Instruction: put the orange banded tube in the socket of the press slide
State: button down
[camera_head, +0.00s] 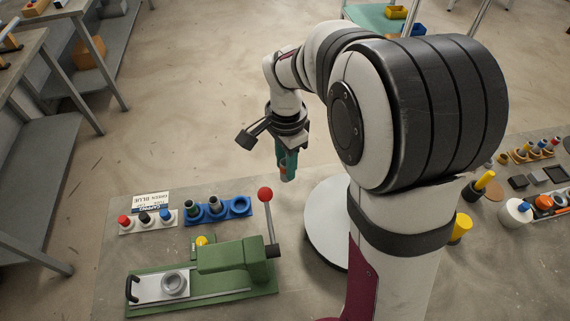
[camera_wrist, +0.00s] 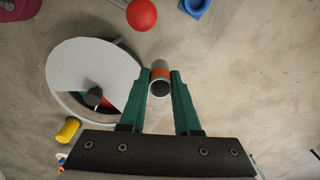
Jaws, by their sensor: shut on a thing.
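My gripper (camera_head: 286,162) hangs above the floor side of the bench, behind the press. Its green fingers (camera_wrist: 160,92) are shut on the orange banded tube (camera_wrist: 160,78), a grey hollow tube with an orange band. In the head view the tube is mostly hidden by the fingers. The press slide (camera_head: 148,289) is a pale plate at the front left of the green press (camera_head: 222,262). Its round grey socket (camera_head: 175,284) looks empty and is well to the lower left of my gripper, apart from the tube.
The press lever's red ball (camera_head: 265,194) stands up between my gripper and the press. A blue rack (camera_head: 240,207) holds tubes and has an empty ring at its right. A white rack (camera_head: 135,226) holds several capped pieces. A round white disc (camera_head: 325,230) lies beside my arm.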

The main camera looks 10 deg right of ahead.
jog(key=shift+w+a, duration=0.1)
jog(key=shift+a, duration=0.2)
jog(key=s+a+f+n, duration=0.2)
jog(key=s+a+n, duration=0.5)
jog(key=a, duration=0.7)
jog(key=s+a+f+n, duration=0.2)
jog(key=s+a+n, duration=0.45)
jog(key=a, duration=0.65)
jog(key=shift+m, duration=0.65)
jog(key=shift+s+f, duration=0.3)
jog(key=shift+f, duration=0.55)
jog(key=shift+s+f, duration=0.3)
jog(key=shift+f, duration=0.55)
jog(key=shift+s+f, duration=0.3)
jog(key=shift+f, duration=0.55)
jog(key=shift+f, duration=1.45)
